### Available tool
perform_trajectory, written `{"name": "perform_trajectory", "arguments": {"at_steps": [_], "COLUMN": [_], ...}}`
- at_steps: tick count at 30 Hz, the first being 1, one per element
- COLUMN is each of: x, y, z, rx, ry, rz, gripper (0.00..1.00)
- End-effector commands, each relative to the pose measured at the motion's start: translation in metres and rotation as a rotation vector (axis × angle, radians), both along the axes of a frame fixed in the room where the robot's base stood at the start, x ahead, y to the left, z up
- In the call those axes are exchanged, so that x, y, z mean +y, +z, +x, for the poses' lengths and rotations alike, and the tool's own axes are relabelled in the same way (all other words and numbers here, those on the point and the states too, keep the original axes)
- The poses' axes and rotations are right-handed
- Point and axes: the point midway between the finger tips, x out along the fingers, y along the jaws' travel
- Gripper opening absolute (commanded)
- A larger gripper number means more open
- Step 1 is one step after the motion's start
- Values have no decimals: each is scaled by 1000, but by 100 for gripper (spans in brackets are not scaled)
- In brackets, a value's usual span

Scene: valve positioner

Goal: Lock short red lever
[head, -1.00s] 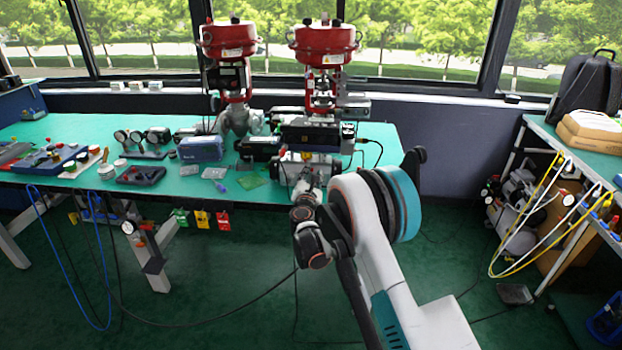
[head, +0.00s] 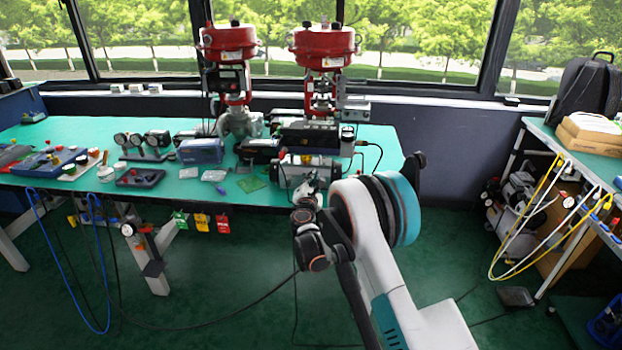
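A small red part (head: 144,229) shows beside a round gauge (head: 127,229) below the table's front edge, left of the hanging tags. It may be the short red lever, but it is too small to tell. A red lockout tag (head: 223,223), a yellow tag (head: 202,222) and a green tag (head: 180,220) hang from the table's front edge. My gripper (head: 309,186) is by the table's front edge, right of the tags and well away from the small red part. My own wrist partly hides it, and its fingers cannot be made out.
The green table (head: 385,145) carries two red-topped valves (head: 228,45) (head: 323,45), a blue box (head: 201,150), gauges and trays. A blue hose (head: 60,268) and dark cables hang in front. A side bench with a yellow hose (head: 520,258) stands right. Open floor lies between.

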Motion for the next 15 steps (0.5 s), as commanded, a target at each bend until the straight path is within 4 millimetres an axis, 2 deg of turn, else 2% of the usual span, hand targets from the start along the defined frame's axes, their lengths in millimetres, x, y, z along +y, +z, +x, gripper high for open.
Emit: {"name": "perform_trajectory", "arguments": {"at_steps": [7,15], "x": [-1,-1], "y": [-6,-7], "z": [0,0], "rx": [-7,-8], "ry": [2,2], "rz": [192,224], "gripper": [0,0]}}
